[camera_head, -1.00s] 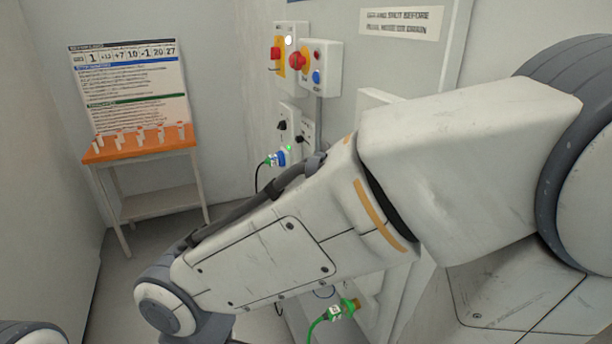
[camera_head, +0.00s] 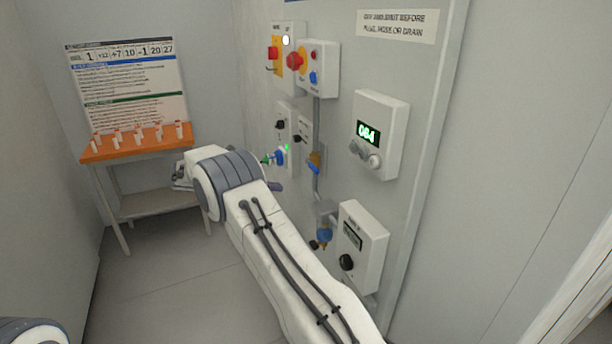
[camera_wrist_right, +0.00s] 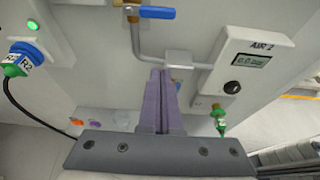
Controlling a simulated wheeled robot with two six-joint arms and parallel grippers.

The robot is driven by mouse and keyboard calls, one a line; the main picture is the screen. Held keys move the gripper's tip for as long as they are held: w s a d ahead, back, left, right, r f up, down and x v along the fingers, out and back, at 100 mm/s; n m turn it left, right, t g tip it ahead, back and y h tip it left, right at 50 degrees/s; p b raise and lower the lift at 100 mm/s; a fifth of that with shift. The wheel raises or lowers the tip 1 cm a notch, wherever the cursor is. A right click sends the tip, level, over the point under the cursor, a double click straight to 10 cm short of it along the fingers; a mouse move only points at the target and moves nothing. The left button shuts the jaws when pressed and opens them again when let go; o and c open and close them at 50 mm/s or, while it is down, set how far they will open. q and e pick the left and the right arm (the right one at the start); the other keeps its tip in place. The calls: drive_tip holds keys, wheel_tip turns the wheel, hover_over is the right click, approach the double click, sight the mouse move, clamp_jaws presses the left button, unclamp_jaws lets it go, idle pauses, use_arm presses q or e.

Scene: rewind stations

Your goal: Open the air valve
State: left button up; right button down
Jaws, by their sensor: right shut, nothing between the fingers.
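The air valve has a blue lever (camera_wrist_right: 152,12) on a brass body (camera_wrist_right: 132,10) at the top of the right wrist view. Its lever lies across the vertical grey pipe (camera_wrist_right: 136,38). In the head view the blue lever (camera_head: 313,168) is small, on the wall panel just beyond my right arm. My right gripper (camera_wrist_right: 161,76) is shut and empty, with its fingertips below the lever and apart from it in the picture. In the head view my right wrist hides most of this gripper. The left gripper is out of view.
An AIR 2 box (camera_wrist_right: 252,60) with a display reading about 0.0 and a black knob stands right of the pipe. A green-collared plug (camera_wrist_right: 19,60) with a cable is at left. An orange-topped table (camera_head: 140,148) stands at the back left. The floor (camera_head: 170,275) is clear.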

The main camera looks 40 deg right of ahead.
sight(311, 166)
drive_tip(key=shift+w+d+h, duration=0.15)
drive_tip(key=shift+d+h, duration=0.15)
drive_tip(key=shift+d, duration=0.3)
drive_tip(key=s+d+p, duration=0.2)
drive_tip(key=d+p, duration=0.2)
drive_tip(key=d, duration=0.5)
drive_tip(key=shift+s+r, duration=0.15)
drive_tip(key=shift+r, duration=0.2)
drive_tip(key=shift+d, duration=0.1)
